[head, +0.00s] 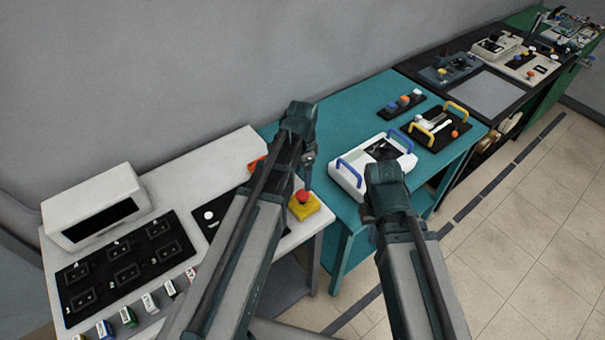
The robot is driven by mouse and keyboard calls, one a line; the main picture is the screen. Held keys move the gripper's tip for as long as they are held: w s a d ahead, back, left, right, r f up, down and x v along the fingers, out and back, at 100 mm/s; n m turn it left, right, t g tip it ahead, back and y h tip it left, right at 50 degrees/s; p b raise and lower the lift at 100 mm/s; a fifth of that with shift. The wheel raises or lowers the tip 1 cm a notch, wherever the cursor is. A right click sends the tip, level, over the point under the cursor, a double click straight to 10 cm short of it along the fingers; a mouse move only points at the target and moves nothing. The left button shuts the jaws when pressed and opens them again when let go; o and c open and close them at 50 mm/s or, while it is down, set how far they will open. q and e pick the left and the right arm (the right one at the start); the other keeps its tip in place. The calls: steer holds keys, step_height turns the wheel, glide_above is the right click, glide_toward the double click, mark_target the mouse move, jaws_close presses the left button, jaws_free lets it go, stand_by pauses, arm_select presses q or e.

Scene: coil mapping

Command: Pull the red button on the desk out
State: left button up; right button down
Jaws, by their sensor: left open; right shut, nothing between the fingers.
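The red button (303,196) is a red mushroom knob on a yellow base (304,209), at the right front corner of the white desk (315,222). My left gripper (308,168) is open and hangs just above the red button, apart from it in the picture; its fingers look small and are partly hidden by my wrist. My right gripper (385,180) is shut and empty, over the near edge of the teal table by the white device; its fingertips are largely hidden behind its wrist.
A white box (97,203) and a black panel (125,262) of sockets are on the desk's left. The teal table (345,110) holds a white device with blue handles (350,172) and a black panel with yellow handles (437,128). Floor is clear at right.

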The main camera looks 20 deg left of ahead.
arm_select(q)
step_height(320, 180, up, 6)
steer(key=p, duration=0.4)
steer(key=shift+p, duration=0.4)
steer(key=s+d+f+n+b, duration=0.3)
steer(key=s+d+f+b, duration=0.2)
steer(key=s, duration=0.2)
steer(key=s+d+f+n+y+b, duration=0.1)
steer(key=s+d+f+n+b, duration=0.2)
steer(key=s+d, duration=0.3)
steer(key=shift+s+f+n+b, duration=0.4)
steer(key=shift+s+f+b, duration=0.45)
steer(key=shift+s+b, duration=0.05)
